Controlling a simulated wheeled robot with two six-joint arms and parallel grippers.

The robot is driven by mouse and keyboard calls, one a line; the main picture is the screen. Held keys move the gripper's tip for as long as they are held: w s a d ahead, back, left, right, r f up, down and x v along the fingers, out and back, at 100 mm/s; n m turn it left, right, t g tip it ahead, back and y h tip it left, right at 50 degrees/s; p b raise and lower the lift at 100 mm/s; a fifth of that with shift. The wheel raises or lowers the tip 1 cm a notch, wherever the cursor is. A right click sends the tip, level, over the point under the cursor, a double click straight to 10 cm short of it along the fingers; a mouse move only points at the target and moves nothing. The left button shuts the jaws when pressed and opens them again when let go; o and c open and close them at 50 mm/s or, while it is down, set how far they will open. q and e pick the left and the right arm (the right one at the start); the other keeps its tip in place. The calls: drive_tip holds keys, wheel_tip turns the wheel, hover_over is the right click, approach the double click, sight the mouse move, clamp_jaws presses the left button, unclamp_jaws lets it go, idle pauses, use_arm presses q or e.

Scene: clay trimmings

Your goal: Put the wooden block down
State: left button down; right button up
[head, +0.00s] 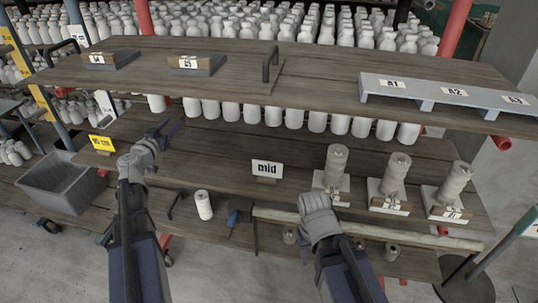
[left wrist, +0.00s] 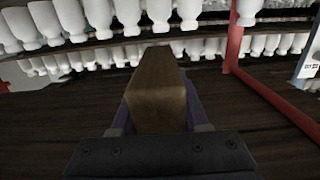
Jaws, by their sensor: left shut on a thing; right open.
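A wooden block (left wrist: 160,88) is between the fingers of my left gripper (left wrist: 160,118) in the left wrist view, long and brown, pointing away from the camera. In the head view my left gripper (head: 167,131) is over the dark wooden shelf (head: 215,150), left of the sign "mid" (head: 267,168). The block is hard to make out there. I cannot tell whether it touches the shelf. My right gripper (head: 318,212) is at the lower centre, in front of the shelf's edge; its fingers are mostly hidden, and no thing shows in it.
Three stacked clay cylinders on labelled pale blocks (head: 389,190) stand to the right. The upper shelf (head: 330,65) overhangs the back. The shelf between yellow sign and "mid" is clear.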

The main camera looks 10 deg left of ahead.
sight(181, 161)
use_arm(q)
drive_tip(key=shift+f+b, duration=0.65)
drive_tip(key=shift+f, duration=0.65)
use_arm(e)
drive_tip(key=shift+f, duration=1.25)
use_arm(q)
wheel_tip(181, 161, down, 10)
drive_tip(key=b, duration=1)
use_arm(e)
wheel_tip(181, 161, down, 10)
drive_tip(key=shift+f, duration=0.1)
use_arm(q)
drive_tip(key=shift+f, duration=0.25)
drive_tip(key=shift+c, duration=2)
unclamp_jaws()
drive_tip(key=shift+r, duration=0.1)
